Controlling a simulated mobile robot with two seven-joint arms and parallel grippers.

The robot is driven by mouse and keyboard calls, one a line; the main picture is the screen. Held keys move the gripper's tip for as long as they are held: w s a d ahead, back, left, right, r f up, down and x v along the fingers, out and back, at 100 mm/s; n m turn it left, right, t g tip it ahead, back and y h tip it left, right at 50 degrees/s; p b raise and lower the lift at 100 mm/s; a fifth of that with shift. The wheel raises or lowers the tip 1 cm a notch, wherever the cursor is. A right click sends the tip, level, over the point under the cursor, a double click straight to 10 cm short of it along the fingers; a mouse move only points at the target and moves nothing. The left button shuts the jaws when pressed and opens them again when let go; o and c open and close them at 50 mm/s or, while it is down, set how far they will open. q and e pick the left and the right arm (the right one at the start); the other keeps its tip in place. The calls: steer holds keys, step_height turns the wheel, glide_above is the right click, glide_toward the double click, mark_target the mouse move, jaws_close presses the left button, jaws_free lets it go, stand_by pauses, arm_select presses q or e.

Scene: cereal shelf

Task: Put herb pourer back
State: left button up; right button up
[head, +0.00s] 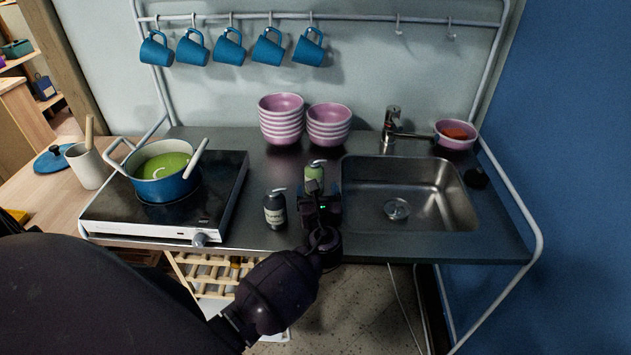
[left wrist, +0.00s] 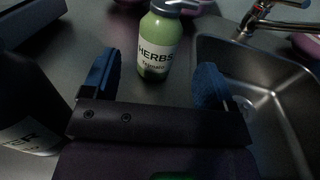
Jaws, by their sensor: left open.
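The herb pourer is a green bottle (head: 315,172) with a grey top, upright on the dark counter just left of the sink. In the left wrist view the green bottle (left wrist: 160,42) shows a white label reading "HERBS". My left gripper (head: 320,200) is at the counter's front, just before the bottle. In the left wrist view its two blue fingers (left wrist: 158,88) are apart, with the bottle standing beyond and between them. I cannot tell whether they touch it. A dark bottle (head: 275,209) with a pale label stands left of the gripper. My right gripper is not in view.
A blue pot (head: 165,186) of green soup sits on the hob (head: 225,190) at left. Pink bowl stacks (head: 281,122) stand behind the herb bottle. The sink (head: 425,205) and its tap (head: 391,124) are at right. Several blue mugs (head: 229,48) hang above.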

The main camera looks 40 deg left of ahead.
arm_select(q)
steer(key=v, duration=0.6)
steer(key=shift+s+d, duration=0.2)
